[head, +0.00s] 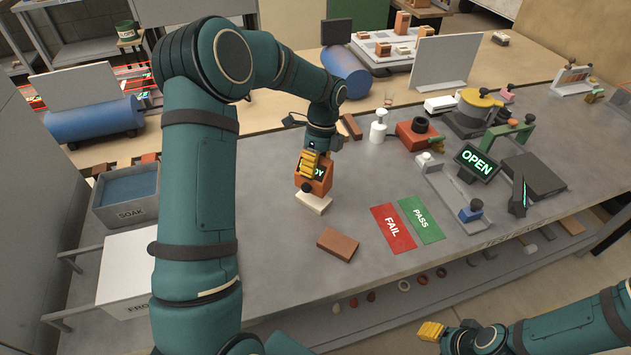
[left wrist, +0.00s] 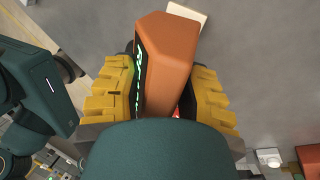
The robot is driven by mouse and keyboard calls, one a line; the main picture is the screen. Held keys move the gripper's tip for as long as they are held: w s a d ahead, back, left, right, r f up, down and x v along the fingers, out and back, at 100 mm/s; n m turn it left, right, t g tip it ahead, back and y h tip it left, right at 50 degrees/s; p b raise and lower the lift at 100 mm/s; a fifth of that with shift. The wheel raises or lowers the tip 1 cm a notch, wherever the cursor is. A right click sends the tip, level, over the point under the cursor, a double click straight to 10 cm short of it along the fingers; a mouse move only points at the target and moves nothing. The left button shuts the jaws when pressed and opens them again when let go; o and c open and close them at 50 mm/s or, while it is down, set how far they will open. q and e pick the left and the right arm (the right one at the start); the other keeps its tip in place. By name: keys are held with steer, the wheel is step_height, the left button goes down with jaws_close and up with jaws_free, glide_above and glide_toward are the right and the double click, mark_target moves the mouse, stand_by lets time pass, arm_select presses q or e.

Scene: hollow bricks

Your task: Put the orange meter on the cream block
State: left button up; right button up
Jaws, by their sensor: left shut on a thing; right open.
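The orange meter (head: 314,178) is in my left gripper (head: 309,164), whose yellow fingers are shut on it. In the left wrist view the meter (left wrist: 167,62) sits between the two fingers (left wrist: 160,92), with its green-lit display facing left. The cream block (head: 313,203) is a small flat piece on the table right at the meter's lower end. In the left wrist view part of the cream block (left wrist: 188,14) shows past the meter's far end; the rest is hidden. I cannot tell whether they touch. My right gripper (head: 432,331) is open and empty, in front of the table.
A brown brick (head: 338,244) lies nearer the front edge. The red FAIL mat (head: 393,228) and green PASS mat (head: 421,219) lie to the right. A white stamp-like piece (head: 378,127) and a red-orange device (head: 418,134) stand behind. The table between block and mats is clear.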

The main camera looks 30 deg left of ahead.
mark_target(315, 179)
arm_select(q)
steer(key=shift+f, duration=1.95)
steer(key=shift+f, duration=0.2)
steer(key=o, duration=1.1)
steer(key=shift+r, duration=0.1)
steer(key=p+v, duration=0.1)
steer(key=v, duration=1.1)
steer(key=shift+r, duration=0.1)
